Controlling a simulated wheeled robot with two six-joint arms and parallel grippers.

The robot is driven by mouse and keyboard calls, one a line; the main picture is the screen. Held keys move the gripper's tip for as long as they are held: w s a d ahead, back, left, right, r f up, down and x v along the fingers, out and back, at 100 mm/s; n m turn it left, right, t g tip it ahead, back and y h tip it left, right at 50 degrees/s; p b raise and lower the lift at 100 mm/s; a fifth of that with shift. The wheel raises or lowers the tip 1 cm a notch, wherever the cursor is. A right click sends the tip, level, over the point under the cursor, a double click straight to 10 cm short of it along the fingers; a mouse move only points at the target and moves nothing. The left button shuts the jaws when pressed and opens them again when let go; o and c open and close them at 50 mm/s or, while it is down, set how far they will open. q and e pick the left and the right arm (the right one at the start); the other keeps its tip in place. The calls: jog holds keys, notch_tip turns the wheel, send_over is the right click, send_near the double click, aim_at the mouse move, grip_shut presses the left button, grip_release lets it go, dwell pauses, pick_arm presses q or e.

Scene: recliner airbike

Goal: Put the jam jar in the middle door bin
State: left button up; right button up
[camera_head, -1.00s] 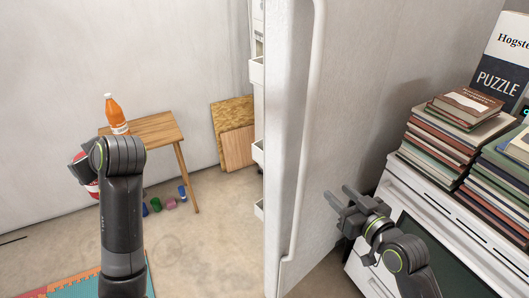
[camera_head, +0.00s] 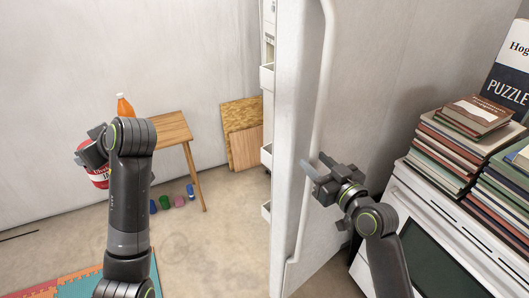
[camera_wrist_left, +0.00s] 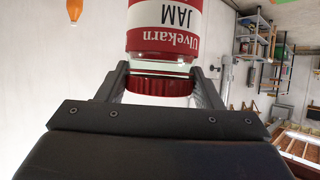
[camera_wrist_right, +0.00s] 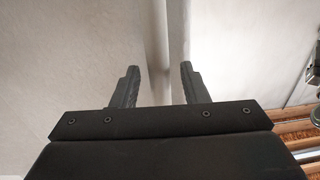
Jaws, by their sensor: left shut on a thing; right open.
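The jam jar (camera_head: 97,178) is red and white, at the left in the head view. My left gripper (camera_head: 88,157) is shut on it, and my arm hides part of it. In the left wrist view the jar (camera_wrist_left: 165,40) shows its label upside down, with its red lid end between the fingers. The pale fridge door (camera_head: 365,100) stands open, edge towards me. White door bins show only as slivers behind its edge; one is the middle door bin (camera_head: 266,156). My right gripper (camera_head: 314,166) is open beside the long door handle (camera_head: 323,105); contact cannot be told.
A wooden stool (camera_head: 170,129) with an orange bottle (camera_head: 124,106) stands at the back left. Small coloured dumbbells (camera_head: 179,200) lie on the floor by it. Wooden boards (camera_head: 243,135) lean on the wall. Stacked books (camera_head: 455,145) top the white appliance at right.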

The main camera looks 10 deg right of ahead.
jog(key=shift+x, duration=1.05)
jog(key=shift+c, duration=0.3)
grip_shut()
